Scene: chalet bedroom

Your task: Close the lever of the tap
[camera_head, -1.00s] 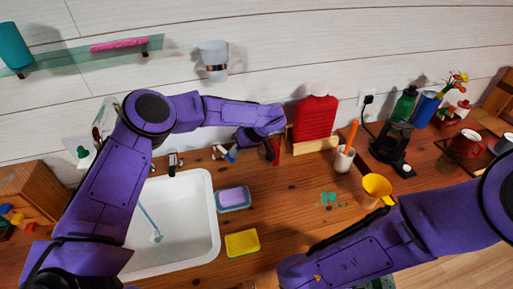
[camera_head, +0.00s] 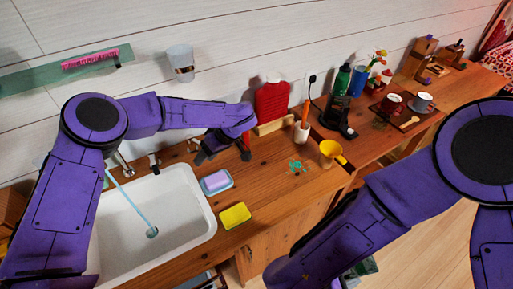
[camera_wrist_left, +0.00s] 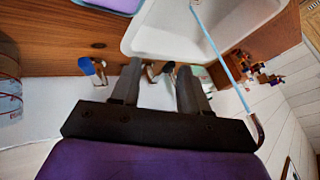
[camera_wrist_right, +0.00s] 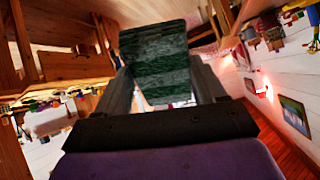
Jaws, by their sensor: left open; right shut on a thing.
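The tap (camera_head: 122,163) is at the back left of the sink, partly behind my left arm, with water (camera_head: 132,203) running into the basin. Its curved spout (camera_wrist_left: 258,130) also shows in the left wrist view. A small metal fitting (camera_head: 153,162), seemingly the lever, stands at the sink's back edge; in the left wrist view it appears between and beyond my fingertips, apart from them. My left gripper (camera_head: 204,152) is open and empty, right of that fitting. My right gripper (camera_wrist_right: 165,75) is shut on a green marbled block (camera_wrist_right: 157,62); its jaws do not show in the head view.
The white sink (camera_head: 207,228) has a soap dish (camera_head: 231,186) and yellow sponge (camera_head: 235,215) beside it. A blue-and-white object (camera_wrist_left: 92,70) stands near the left gripper.

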